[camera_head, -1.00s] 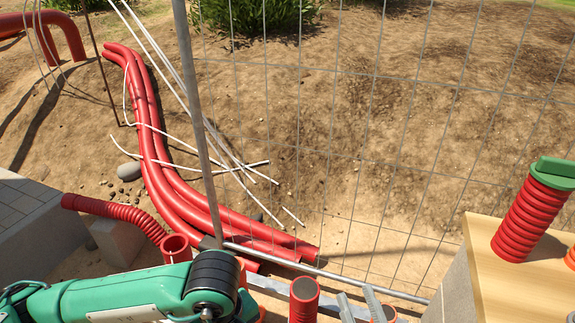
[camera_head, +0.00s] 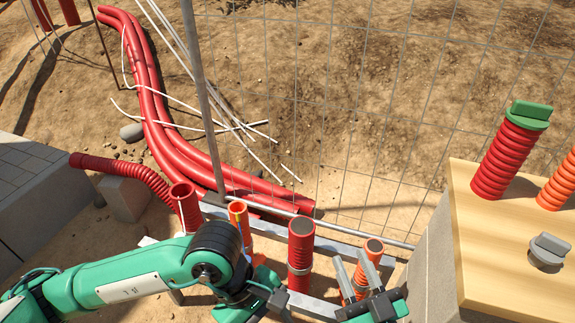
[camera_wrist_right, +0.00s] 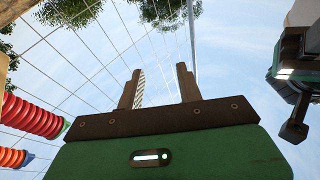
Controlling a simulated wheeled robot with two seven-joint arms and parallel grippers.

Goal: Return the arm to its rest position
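My right gripper (camera_head: 350,258) shows at the bottom right of the head view, with its two grey fingers pointing up and apart. The right wrist view also shows its two fingers (camera_wrist_right: 158,88) apart, with only sky and fence wires between them, so it is open and empty. My left arm (camera_head: 150,283), green with black joints, comes in from the left and bends down near the bottom middle. The left gripper's fingers cannot be made out clearly at the lower edge.
Upright red and orange pipe stubs (camera_head: 301,245) stand close beside the right gripper. A wooden-topped block (camera_head: 500,285) at the right carries a red ribbed pipe with a green cap (camera_head: 508,150) and a grey cap (camera_head: 548,250). A wire fence (camera_head: 350,120) and long red pipes (camera_head: 160,125) lie beyond.

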